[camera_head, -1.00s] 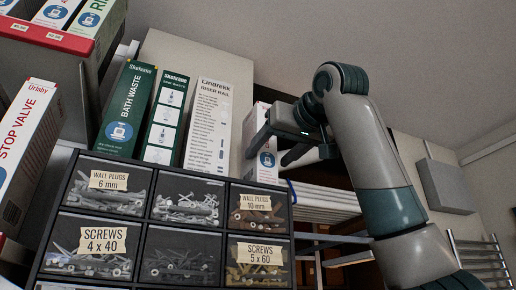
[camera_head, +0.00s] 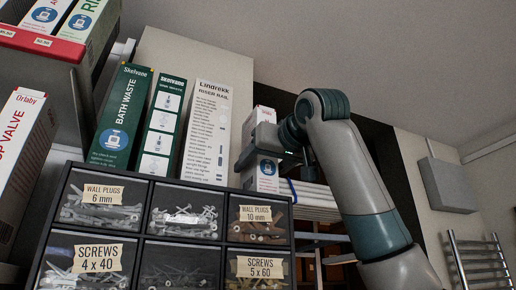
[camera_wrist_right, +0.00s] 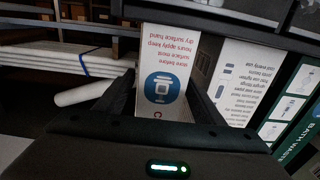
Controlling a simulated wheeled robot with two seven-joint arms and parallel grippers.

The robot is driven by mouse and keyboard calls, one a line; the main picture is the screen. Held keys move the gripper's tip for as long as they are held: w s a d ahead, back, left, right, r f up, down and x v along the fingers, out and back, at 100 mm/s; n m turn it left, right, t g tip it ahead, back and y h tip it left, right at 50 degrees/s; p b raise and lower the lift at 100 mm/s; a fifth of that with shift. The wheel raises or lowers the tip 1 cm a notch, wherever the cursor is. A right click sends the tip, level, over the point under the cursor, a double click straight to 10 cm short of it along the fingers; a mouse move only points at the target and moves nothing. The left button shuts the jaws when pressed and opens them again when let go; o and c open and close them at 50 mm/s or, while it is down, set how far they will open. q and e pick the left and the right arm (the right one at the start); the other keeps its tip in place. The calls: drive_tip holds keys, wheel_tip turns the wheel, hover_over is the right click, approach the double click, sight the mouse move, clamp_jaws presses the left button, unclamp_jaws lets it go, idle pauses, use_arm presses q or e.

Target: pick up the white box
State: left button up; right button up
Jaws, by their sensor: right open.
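A white box (camera_head: 266,178) with a blue round logo and red lettering stands upright at the right end of the row of boxes, on top of the drawer cabinet. My right gripper (camera_head: 249,158) is at this box, in front of its upper part, hiding some of it. In the right wrist view the white box (camera_wrist_right: 166,82) appears between the two open fingers, one on each side. I cannot tell if either finger touches it. My left gripper is not in view.
A white Lindrekk riser rail box (camera_head: 207,130) stands close to the left, then green Skelvane boxes (camera_head: 119,115). Below is the drawer cabinet (camera_head: 143,238) with screws and wall plugs. White pipes (camera_head: 312,195) lie to the right. A radiator (camera_head: 478,260) stands far right.

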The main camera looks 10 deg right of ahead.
drive_tip(key=shift+w+a, duration=0.1)
drive_tip(key=shift+w, duration=0.45)
drive_tip(key=shift+s, duration=0.1)
drive_tip(key=shift+c, duration=0.5)
drive_tip(key=c, duration=1.2)
drive_tip(key=shift+r, duration=0.2)
